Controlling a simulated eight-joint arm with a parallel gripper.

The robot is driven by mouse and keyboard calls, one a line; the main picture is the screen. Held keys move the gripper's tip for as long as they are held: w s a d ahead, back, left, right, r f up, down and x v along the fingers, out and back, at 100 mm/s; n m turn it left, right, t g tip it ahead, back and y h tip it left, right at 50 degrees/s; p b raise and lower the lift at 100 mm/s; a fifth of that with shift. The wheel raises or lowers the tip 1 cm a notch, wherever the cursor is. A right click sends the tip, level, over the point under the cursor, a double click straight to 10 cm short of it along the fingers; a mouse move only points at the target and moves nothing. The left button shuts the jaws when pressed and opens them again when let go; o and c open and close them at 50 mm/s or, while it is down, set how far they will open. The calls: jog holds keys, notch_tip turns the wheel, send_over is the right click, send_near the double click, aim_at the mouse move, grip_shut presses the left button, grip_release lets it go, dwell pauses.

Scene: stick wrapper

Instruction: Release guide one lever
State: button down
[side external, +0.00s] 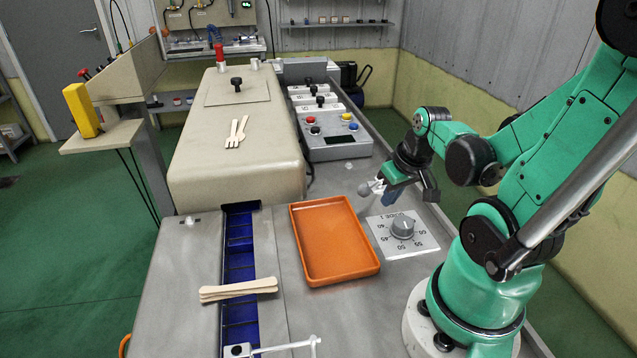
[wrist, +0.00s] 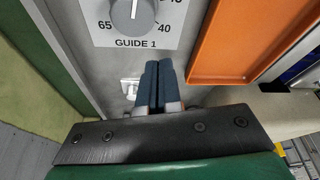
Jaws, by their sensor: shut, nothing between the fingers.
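My gripper (wrist: 158,66) is shut and empty, its two dark blue fingers side by side in the wrist view. In the side view my gripper (side external: 389,190) is low over the bench, just behind the dial. A small pale fitting, which looks like the guide one lever (wrist: 129,88), is left of the fingers in the wrist view and partly hidden by the gripper. It also shows as a light grey piece (side external: 371,188) in the side view. Contact cannot be told. The grey guide 1 dial (side external: 402,228) sits on a white scale plate (wrist: 103,30).
An orange tray (side external: 335,243) lies empty beside the dial plate. A blue slotted channel (side external: 238,225) runs left of it, with wooden sticks (side external: 238,289) across it. A button panel (side external: 331,130) and a beige cover (side external: 238,160) stand behind.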

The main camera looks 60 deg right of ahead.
aim_at(372, 186)
jog(key=shift+w+f, duration=0.15)
jog(key=shift+f, duration=0.4)
jog(key=shift+w+d+f, duration=0.15)
jog(key=shift+w+d, duration=0.35)
jog(key=shift+w, duration=0.35)
jog(key=shift+w+d+f, duration=0.1)
jog(key=shift+w+d, duration=0.4)
jog(key=shift+w, duration=0.35)
jog(key=shift+w+a+m, duration=0.1)
jog(key=shift+w+m, duration=0.2)
